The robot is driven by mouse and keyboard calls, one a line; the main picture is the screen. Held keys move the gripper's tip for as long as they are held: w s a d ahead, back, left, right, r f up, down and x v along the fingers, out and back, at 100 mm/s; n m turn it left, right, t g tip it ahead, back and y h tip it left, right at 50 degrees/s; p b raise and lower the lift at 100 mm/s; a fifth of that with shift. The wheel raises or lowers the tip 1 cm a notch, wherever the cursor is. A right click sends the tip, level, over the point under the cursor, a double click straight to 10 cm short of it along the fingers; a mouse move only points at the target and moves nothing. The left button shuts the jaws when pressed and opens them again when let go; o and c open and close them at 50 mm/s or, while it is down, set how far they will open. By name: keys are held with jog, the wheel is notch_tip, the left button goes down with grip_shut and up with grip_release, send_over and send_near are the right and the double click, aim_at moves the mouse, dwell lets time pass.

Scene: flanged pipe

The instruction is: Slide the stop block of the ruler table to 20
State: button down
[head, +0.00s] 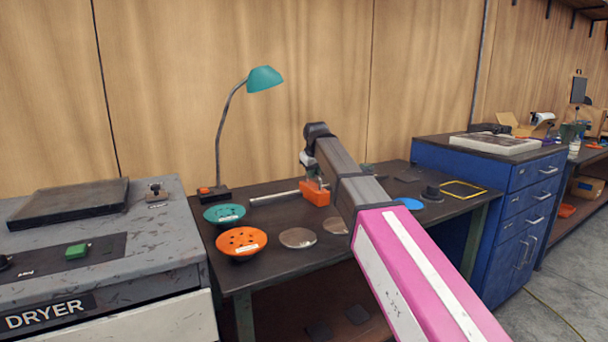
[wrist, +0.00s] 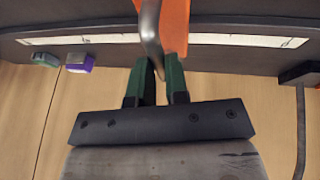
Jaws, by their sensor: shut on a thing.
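The orange stop block (head: 315,193) sits on the ruler table along the back of the dark workbench; it also shows in the wrist view (wrist: 176,20). The pale ruler strip (head: 274,198) runs out to the left of the block in the head view. In the wrist view the strip (wrist: 230,39) shows on both sides of the block, and its marks are too small to read. My gripper (wrist: 159,62) has its green fingers shut on a grey curved metal handle (wrist: 151,25) at the block. In the head view my arm partly hides the fingers.
A teal bowl (head: 225,214), an orange bowl (head: 241,242) and a round metal disc (head: 297,238) stand in front of the ruler. A teal lamp (head: 264,79) stands at the bench's back left. A purple block (wrist: 81,63) lies beside the strip in the wrist view.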

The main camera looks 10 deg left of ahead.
jog(key=shift+w+d, duration=0.15)
jog(key=c, duration=1.1)
grip_release()
jog(key=v, duration=1)
jog(key=shift+s+r, duration=0.2)
jog(key=shift+r, duration=0.15)
jog(key=shift+d, duration=0.1)
